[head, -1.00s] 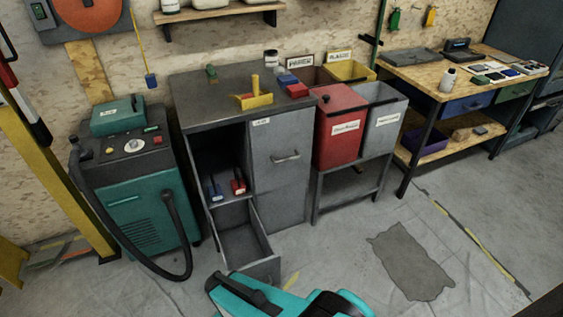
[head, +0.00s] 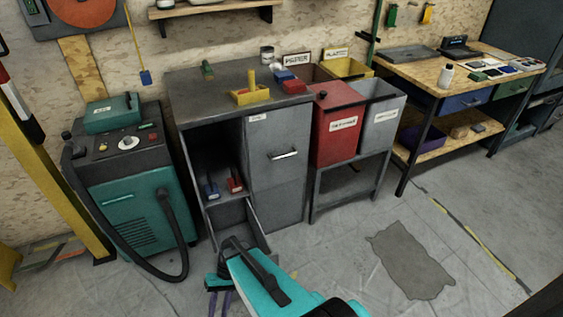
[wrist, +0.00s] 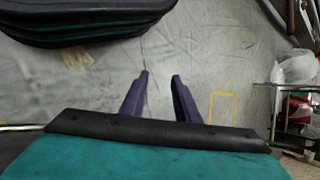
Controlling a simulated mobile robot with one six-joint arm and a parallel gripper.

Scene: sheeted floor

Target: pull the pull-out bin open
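The pull-out bin appears to be the tall grey front (head: 272,145) on the right half of the grey cabinet. It sits flush with the cabinet and has a pale bar handle (head: 283,154) and a small label too small to read. My gripper (head: 220,303) is low in front of the cabinet, pointing down, left of and well below the handle and apart from it. The wrist view shows its two purple fingers (wrist: 160,76) spread over bare floor with nothing between them.
An open lower drawer (head: 258,226) juts out at the cabinet's left, partly hidden by my arm. A teal machine (head: 145,215) with a hose stands left. Red (head: 338,130) and grey (head: 379,120) bins stand on a rack to the right.

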